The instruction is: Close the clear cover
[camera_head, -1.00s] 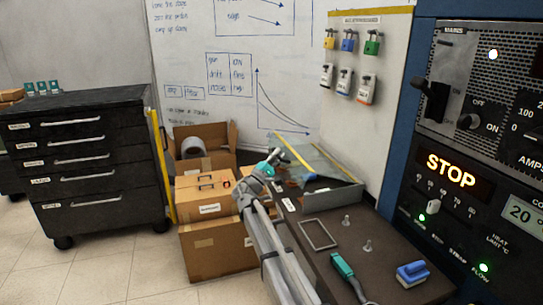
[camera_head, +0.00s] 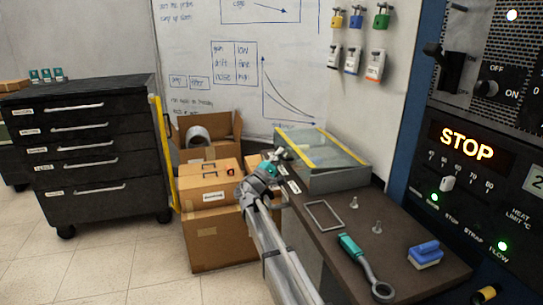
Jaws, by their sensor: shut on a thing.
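The clear cover (camera_head: 325,150) is a see-through panel with yellow strips along its edges. It lies low over a grey box (camera_head: 340,180) at the back of the dark bench, looking nearly flat; whether it is fully seated on the rim I cannot tell. My gripper (camera_head: 273,164), with teal fingertips, is at the cover's left edge, shut on it as far as I can see. The exact grip point is small and partly hidden by the fingers. My arm reaches up to it from the lower middle of the view.
On the bench (camera_head: 400,255) lie a rectangular frame (camera_head: 325,215), two small posts (camera_head: 354,203), a teal-handled ring tool (camera_head: 365,268) and a blue brush-like block (camera_head: 425,254). A control panel (camera_head: 470,140) reading STOP stands right. Cardboard boxes (camera_head: 215,240) stand left of my arm.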

